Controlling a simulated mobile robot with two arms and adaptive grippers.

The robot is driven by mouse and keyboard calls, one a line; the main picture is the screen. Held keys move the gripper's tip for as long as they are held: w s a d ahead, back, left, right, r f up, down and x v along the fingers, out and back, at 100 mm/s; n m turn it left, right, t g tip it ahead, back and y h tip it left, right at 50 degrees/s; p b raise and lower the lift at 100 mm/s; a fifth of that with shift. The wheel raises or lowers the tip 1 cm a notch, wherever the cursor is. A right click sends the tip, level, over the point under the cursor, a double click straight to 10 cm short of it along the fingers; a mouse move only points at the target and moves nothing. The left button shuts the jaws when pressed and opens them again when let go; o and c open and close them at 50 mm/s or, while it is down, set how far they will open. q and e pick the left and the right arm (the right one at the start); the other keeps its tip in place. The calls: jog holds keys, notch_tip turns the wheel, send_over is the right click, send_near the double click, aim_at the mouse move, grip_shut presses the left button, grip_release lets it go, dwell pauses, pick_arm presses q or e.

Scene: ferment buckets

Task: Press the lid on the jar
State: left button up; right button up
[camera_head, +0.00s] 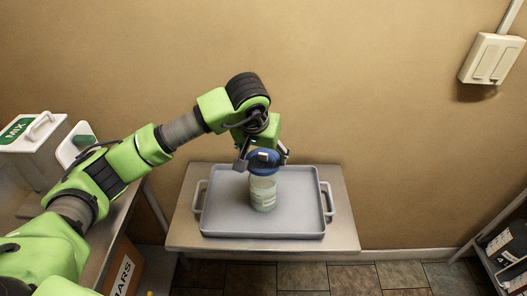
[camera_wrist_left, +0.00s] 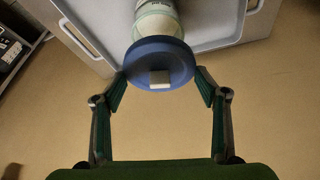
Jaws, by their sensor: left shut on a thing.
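A clear jar (camera_head: 263,192) with a pale label stands upright on a grey tray (camera_head: 225,215). A round blue lid (camera_head: 265,156) with a small pale block on it is at the jar's mouth. I cannot tell whether it is fully seated. My left gripper (camera_head: 262,158) comes down from above and is shut on the lid, a fingertip at each side. In the left wrist view the lid (camera_wrist_left: 160,63) sits between the two fingers, with the jar (camera_wrist_left: 157,18) directly beyond it. My right gripper is not in view.
The tray has raised handles and rests on a small table (camera_head: 345,235) against the wall. A counter with a white MIX bucket (camera_head: 35,150) stands at left, a box marked MARS (camera_head: 124,270) below it. A dark shelf (camera_head: 505,255) is at far right. Tray space around the jar is clear.

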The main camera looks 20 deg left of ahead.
aim_at(263, 162)
pick_arm(q)
notch_tip(263, 162, down, 3)
jog(key=shift+f+b, duration=0.2)
jog(key=shift+b, duration=0.45)
jog(key=shift+f+b, duration=1.1)
jog(key=shift+f+b, duration=0.15)
jog(key=shift+b, duration=1.15)
dwell(1.2)
dwell(0.3)
jog(key=o, duration=0.9)
